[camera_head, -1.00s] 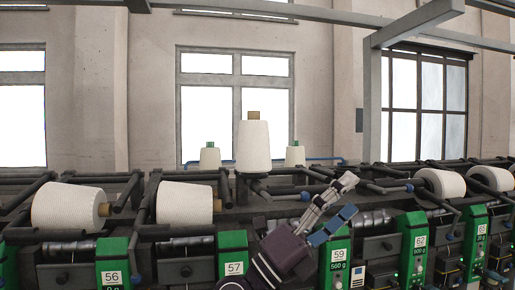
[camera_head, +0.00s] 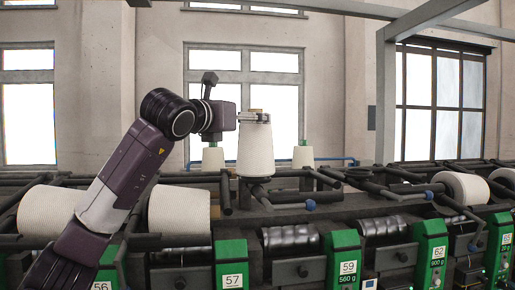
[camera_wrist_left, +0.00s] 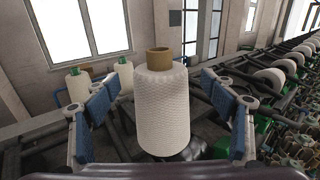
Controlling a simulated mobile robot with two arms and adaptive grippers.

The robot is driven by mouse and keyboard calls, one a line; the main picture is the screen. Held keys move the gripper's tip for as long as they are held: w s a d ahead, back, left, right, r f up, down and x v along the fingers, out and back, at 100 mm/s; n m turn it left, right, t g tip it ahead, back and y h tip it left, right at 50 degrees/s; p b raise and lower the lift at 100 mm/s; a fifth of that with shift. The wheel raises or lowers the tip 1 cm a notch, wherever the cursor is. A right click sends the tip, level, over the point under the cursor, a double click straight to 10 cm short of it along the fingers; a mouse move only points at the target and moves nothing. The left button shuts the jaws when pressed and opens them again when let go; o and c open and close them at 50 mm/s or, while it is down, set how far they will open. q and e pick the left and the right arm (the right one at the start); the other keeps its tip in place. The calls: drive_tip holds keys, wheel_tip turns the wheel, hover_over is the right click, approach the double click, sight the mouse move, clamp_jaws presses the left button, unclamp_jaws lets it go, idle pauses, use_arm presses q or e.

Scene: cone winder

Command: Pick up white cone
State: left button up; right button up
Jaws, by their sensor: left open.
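The white cone (camera_head: 257,150) stands upright on top of the machine, its brown tube end showing above the yarn. It also fills the middle of the left wrist view (camera_wrist_left: 161,115). My left arm comes in from the left, and my left gripper (camera_head: 253,117) is at the upper part of the cone. In the left wrist view, the open left gripper (camera_wrist_left: 162,100) has its blue-padded fingers on either side of the cone, with gaps visible between pads and yarn. The cone's foot is partly hidden in the wrist view. My right gripper is not in view.
White bobbins (camera_head: 180,212) lie sideways along the winder, one partly behind my arm. Two smaller cones with green tops (camera_head: 213,158) stand behind. Dark bars and rods (camera_head: 300,197) surround the cone. Green numbered units (camera_head: 343,268) line the front.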

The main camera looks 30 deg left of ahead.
use_arm(q)
drive_tip(key=shift+w, duration=0.75)
drive_tip(key=p, duration=0.1)
drive_tip(key=w+r+p, duration=0.1)
drive_tip(key=p, duration=0.1)
drive_tip(key=shift+w+a+r, duration=0.1)
drive_tip(key=shift+w, duration=0.15)
drive_tip(key=w, duration=0.1)
drive_tip(key=w+p, duration=0.1)
drive_tip(key=w, duration=0.1)
drive_tip(key=shift+f, duration=0.2)
drive_tip(key=shift+w+f, duration=0.15)
drive_tip(key=shift+s, duration=0.25)
drive_tip(key=c, duration=0.4)
drive_tip(key=shift+w, duration=0.1)
drive_tip(key=c, duration=1)
drive_tip(key=shift+r, duration=0.2)
